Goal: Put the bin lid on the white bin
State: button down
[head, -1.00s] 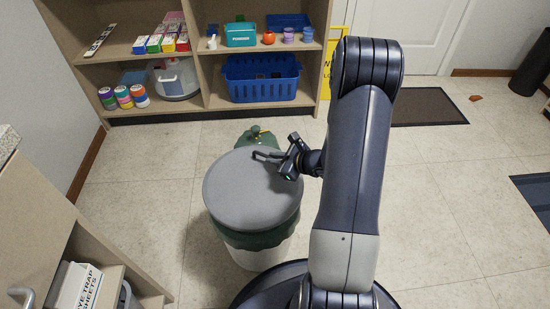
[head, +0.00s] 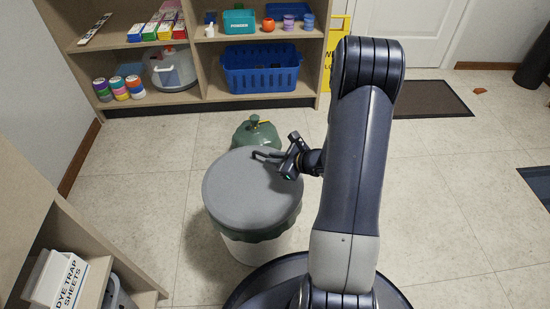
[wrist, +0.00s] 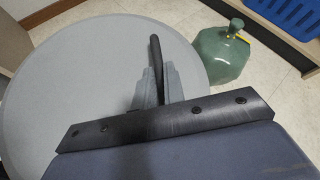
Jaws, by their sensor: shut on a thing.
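The bin lid (head: 245,190) is a round grey disc with a dark curved handle. My gripper (head: 270,156) is shut on the handle near the lid's far right edge. The wrist view also shows the grey lid (wrist: 60,80) and my gripper (wrist: 158,85) with the handle (wrist: 155,50) between its fingers. The white bin (head: 252,250) stands on the floor beneath the lid, with a dark green liner (head: 268,234) around its top. The lid covers the bin's mouth from above. I cannot tell whether it rests on the rim or hovers just over it.
A green jug (head: 256,132) stands on the floor just behind the bin. Shelves with a blue basket (head: 262,78) line the back. A low cabinet (head: 100,265) stands at the left. The floor at the right is open, with a dark mat (head: 430,100).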

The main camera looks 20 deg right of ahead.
jog(key=shift+f+b, duration=0.5)
jog(key=shift+b, duration=0.4)
dwell(0.6)
jog(key=shift+f, duration=0.3)
jog(key=shift+f+b, duration=0.35)
jog(key=shift+f, duration=0.1)
dwell(0.5)
jog(key=c, duration=1.4)
grip_release()
jog(key=p+v, duration=0.4)
jog(key=v, duration=0.6)
jog(key=shift+s+d+r, duration=0.15)
jog(key=shift+s, duration=0.2)
